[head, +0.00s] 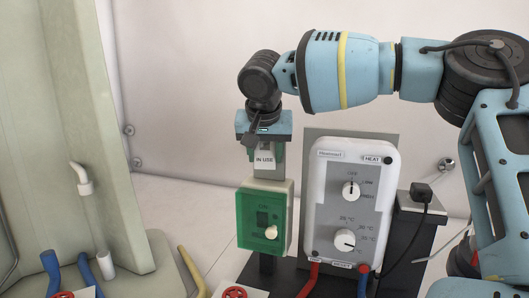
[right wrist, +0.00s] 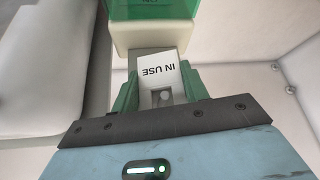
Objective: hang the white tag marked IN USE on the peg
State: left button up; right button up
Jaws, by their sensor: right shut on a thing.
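The white tag (head: 264,160) marked IN USE hangs below my right gripper (head: 264,146) in the head view, lettering upright. In the right wrist view the tag (right wrist: 158,76) appears upside down, between the green fingers of the right gripper (right wrist: 160,94), which is shut on it. A round hole shows at the tag's gripped end. The tag is in front of a grey upright plate (head: 266,183); I cannot tell whether they touch. I cannot make out the peg; the gripper and tag may hide it. My left gripper is not in view.
Just below the tag is a box with a green see-through cover (head: 256,223). A white control unit with two knobs (head: 352,205) stands close on the right, a black plug (head: 421,192) beyond it. Pipes and a red valve wheel (head: 235,293) are at the front.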

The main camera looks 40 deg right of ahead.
jog(key=shift+d+f, duration=0.1)
jog(key=shift+f, duration=0.1)
jog(key=o, duration=1.5)
jog(key=shift+w, duration=0.2)
jog(key=shift+s, duration=0.1)
jog(key=shift+s+r, duration=0.1)
jog(key=shift+r, duration=0.25)
jog(key=v, duration=0.7)
jog(key=shift+a+r, duration=0.15)
jog(key=shift+a, duration=0.2)
